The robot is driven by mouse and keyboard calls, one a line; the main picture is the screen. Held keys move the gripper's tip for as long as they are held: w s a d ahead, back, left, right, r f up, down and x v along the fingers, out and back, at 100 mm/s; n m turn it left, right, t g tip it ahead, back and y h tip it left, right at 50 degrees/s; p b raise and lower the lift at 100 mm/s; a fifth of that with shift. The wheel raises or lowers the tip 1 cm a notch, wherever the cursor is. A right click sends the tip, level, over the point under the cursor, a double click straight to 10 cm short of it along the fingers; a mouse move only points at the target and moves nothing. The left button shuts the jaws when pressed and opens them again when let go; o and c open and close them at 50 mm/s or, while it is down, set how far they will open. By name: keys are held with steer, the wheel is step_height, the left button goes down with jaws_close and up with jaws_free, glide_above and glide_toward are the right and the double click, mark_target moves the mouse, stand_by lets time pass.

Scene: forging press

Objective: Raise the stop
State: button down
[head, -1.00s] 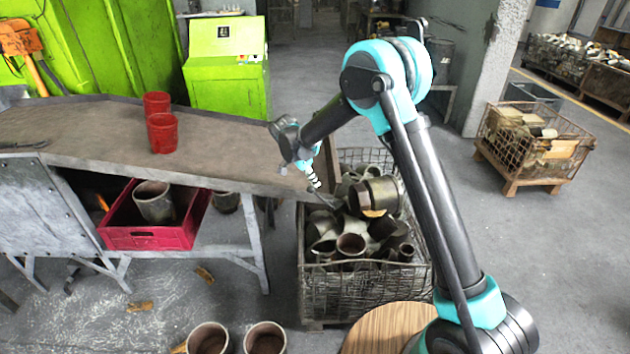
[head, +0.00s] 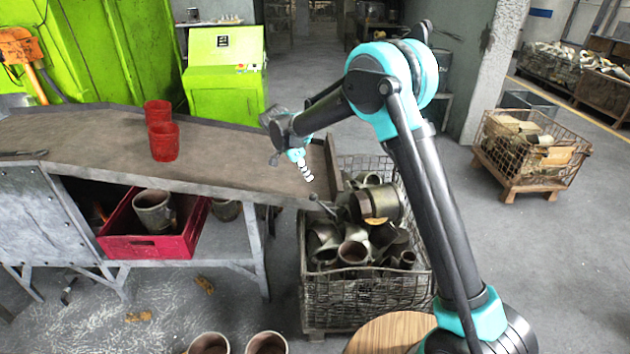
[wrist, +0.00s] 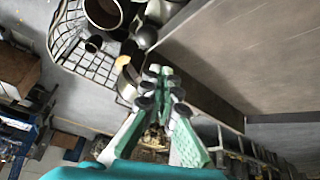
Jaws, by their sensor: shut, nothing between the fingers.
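The stop appears to be the brown plate (head: 333,163) at the right end of the sloping table, standing upright above its surface. A short dark lever with a round knob (head: 314,197) sticks out below it by the table's end. In the wrist view the plate shows as a dark strip (wrist: 205,92) along the table edge, and a grey ball (wrist: 146,37), perhaps the knob, lies beyond the fingertips. My gripper (head: 307,173) hangs above the table's end, left of the plate and above the lever. Its green fingers (wrist: 160,82) are shut and empty.
The table (head: 90,140) carries two red cups (head: 163,140). A wire crate (head: 365,295) full of metal parts stands right of its end. A red bin (head: 150,245) sits under the table. Another crate (head: 530,150) stands farther right, with open floor between.

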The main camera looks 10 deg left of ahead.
steer(key=shift+s+a+r, duration=0.3)
steer(key=shift+a+r, duration=0.15)
steer(key=shift+a, duration=0.15)
steer(key=shift+s+a+r, duration=0.3)
steer(key=shift+a+r, duration=0.1)
steer(key=shift+a, duration=0.15)
steer(key=shift+d, duration=0.1)
steer(key=s+d+r+n+y, duration=0.1)
steer(key=s+d+r+n, duration=0.15)
steer(key=d, duration=1.15)
steer(key=s+d+r+n+y, duration=0.1)
steer(key=s+d+n, duration=0.15)
steer(key=d, duration=1.15)
steer(key=s+d+f+n+y, duration=0.1)
steer(key=s+d+f+n, duration=0.1)
steer(key=s+d, duration=0.6)
steer(key=s+d+f+n+t, duration=0.1)
steer(key=s+d+f, duration=0.3)
steer(key=s+d, duration=0.5)
steer(key=s+n, duration=0.1)
steer(key=s, duration=0.3)
steer(key=shift+s+f+y, duration=0.15)
steer(key=shift+s+y, duration=0.2)
steer(key=shift+y, duration=0.05)
